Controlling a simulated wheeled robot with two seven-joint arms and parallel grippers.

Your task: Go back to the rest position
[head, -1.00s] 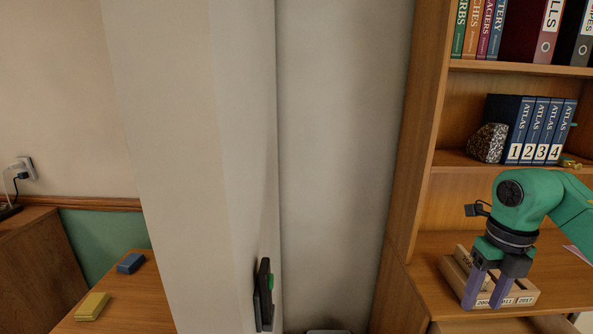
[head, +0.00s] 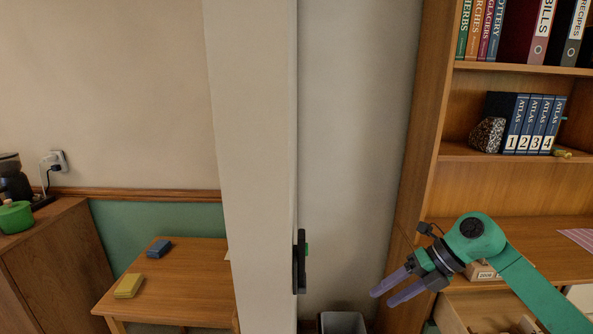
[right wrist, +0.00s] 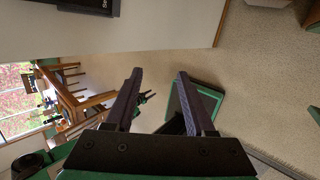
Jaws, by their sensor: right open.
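My right gripper (head: 383,298) is in the lower right of the head view, in front of the bookcase's left side. Its two purple-grey fingers point left and slightly down. They are apart with nothing between them. In the right wrist view, the open fingers (right wrist: 160,76) extend over a pale floor. The wooden box with year labels (head: 484,271) is on the bookcase's lower surface, partly hidden behind my right arm. My left gripper does not show in the head view. A small dark shape beyond the fingers in the wrist view is unclear.
The bookcase (head: 410,190) stands at right, with atlas volumes (head: 533,124) and a speckled rock (head: 487,135). An open drawer (head: 480,310) is below my right arm. A pale pillar (head: 250,150) stands mid-view. A wooden table (head: 195,290) at left holds blue and yellow blocks.

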